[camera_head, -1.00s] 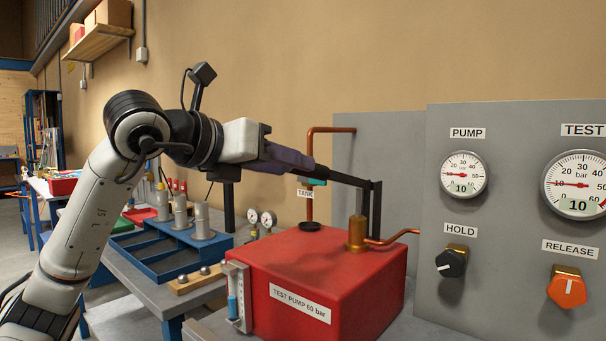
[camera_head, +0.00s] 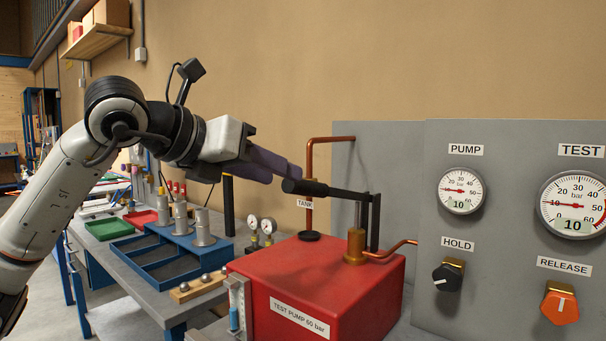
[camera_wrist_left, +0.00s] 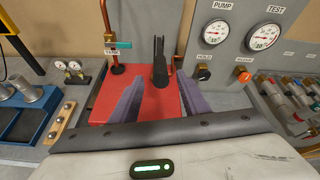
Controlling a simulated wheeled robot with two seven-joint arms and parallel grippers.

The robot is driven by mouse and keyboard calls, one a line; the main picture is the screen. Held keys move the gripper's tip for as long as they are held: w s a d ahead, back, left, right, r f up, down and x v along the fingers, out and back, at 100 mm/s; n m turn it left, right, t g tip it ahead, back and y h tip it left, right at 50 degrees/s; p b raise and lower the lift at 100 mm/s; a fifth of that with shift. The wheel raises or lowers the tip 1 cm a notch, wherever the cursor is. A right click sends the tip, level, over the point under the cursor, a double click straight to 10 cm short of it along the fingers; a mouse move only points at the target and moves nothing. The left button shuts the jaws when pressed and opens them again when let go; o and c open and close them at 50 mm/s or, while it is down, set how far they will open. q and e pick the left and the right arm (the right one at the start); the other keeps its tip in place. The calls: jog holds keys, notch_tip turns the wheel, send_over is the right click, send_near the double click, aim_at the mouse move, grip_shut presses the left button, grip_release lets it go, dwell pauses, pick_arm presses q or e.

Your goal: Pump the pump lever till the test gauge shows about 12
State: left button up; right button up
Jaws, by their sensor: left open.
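The pump lever (camera_head: 335,191) is a black bar with a thick grip at its left end, nearly level above the red test pump (camera_head: 310,265). My left gripper (camera_head: 290,170), with purple fingers, is open and empty just off the grip's end, to its upper left. In the left wrist view the lever (camera_wrist_left: 159,62) lies ahead, between the lines of the two spread fingers (camera_wrist_left: 160,82). The test gauge (camera_head: 575,204) shows 10 on its digital display. The pump gauge (camera_head: 461,191) also shows 10. My right gripper is not in view.
The grey panel carries a black hold knob (camera_head: 447,276) and an orange release knob (camera_head: 560,306). A copper pipe (camera_head: 309,180) rises behind the pump. A blue tray (camera_head: 165,262) and two small gauges (camera_head: 261,226) stand left. Space above the lever is clear.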

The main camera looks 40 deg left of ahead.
aim_at(307, 188)
pick_arm(q)
jog(key=p+x, duration=0.1)
jog(key=x, duration=0.8)
jog(key=shift+w+f+p, duration=0.25)
jog(key=shift+p, duration=0.05)
grip_shut()
